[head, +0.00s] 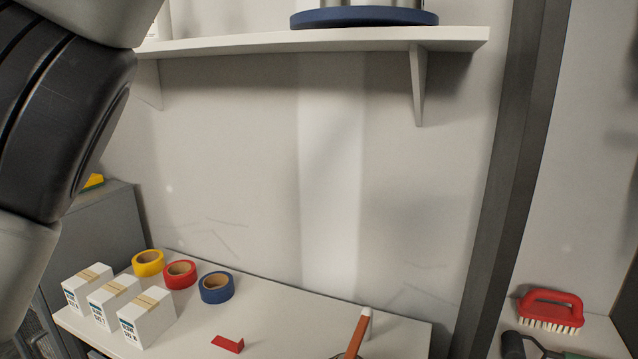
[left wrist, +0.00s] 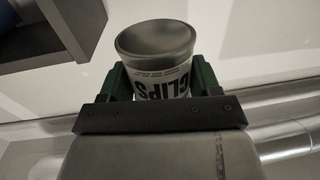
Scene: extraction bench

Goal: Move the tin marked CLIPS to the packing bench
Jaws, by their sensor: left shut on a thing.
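The tin marked CLIPS (left wrist: 158,62) is in the left wrist view, a grey-lidded round tin with a pale label whose letters appear upside down. My left gripper (left wrist: 155,82) is shut on it, with a green-padded finger on each side. The tin and the left gripper do not show in the head view, where only my left arm shows at the left. My right gripper is not in view. I cannot tell from these frames which surface is the packing bench.
In the head view, a pale bench (head: 278,320) holds white boxes (head: 147,318), yellow (head: 148,263), red (head: 180,274) and blue (head: 216,287) tape rolls, and a red piece (head: 228,344). A shelf (head: 330,40) is above. A red brush (head: 551,310) lies right of a dark post (head: 510,180).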

